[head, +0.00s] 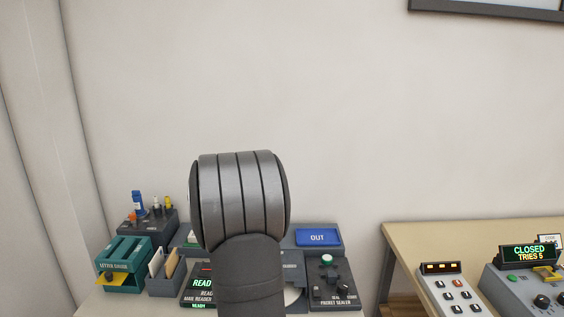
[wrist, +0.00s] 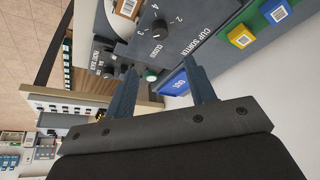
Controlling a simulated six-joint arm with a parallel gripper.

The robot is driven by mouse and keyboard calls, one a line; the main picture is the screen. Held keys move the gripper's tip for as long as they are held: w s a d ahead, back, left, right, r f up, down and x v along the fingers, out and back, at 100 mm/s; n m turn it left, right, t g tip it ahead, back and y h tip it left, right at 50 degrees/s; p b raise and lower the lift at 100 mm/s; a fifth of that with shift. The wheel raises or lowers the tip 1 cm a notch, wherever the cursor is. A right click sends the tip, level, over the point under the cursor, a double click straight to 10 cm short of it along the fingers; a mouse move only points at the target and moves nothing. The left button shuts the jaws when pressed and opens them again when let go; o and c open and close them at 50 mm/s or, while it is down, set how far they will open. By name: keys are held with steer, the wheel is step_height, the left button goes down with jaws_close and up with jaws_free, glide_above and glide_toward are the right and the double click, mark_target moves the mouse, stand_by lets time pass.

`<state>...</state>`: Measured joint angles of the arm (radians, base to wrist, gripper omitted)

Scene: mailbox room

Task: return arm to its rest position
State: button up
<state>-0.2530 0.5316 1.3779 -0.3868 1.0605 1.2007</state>
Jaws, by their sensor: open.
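My gripper (wrist: 161,68) shows in the wrist view with its two dark blue-grey fingers spread apart. I see nothing held between them. Beyond the fingertips is the grey clip sorter (wrist: 205,40), with numbered marks, the word CLOSED and a round knob. I cannot tell whether the fingers touch anything. In the head view my arm stands upright in the middle and hides the gripper and part of the desk behind it.
A blue OUT tray (head: 318,237) and a packet sealer (head: 333,284) are right of my arm. A teal letter divider (head: 123,262) and a dark holder (head: 147,220) stand left.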

steer(key=x, duration=1.4)
steer(key=shift+d+f, duration=0.1)
steer(key=shift+f, duration=0.2)
steer(key=shift+r+n, duration=0.2)
steer(key=shift+n, duration=0.5)
steer(key=n+t+y, duration=0.1)
steer(key=n, duration=0.3)
steer(key=shift+d+y, duration=0.1)
steer(key=shift+y, duration=0.3)
steer(key=shift+n+y, duration=0.7)
steer(key=shift+n, duration=1.1)
steer(key=shift+d+n, duration=0.1)
steer(key=shift+n, duration=0.3)
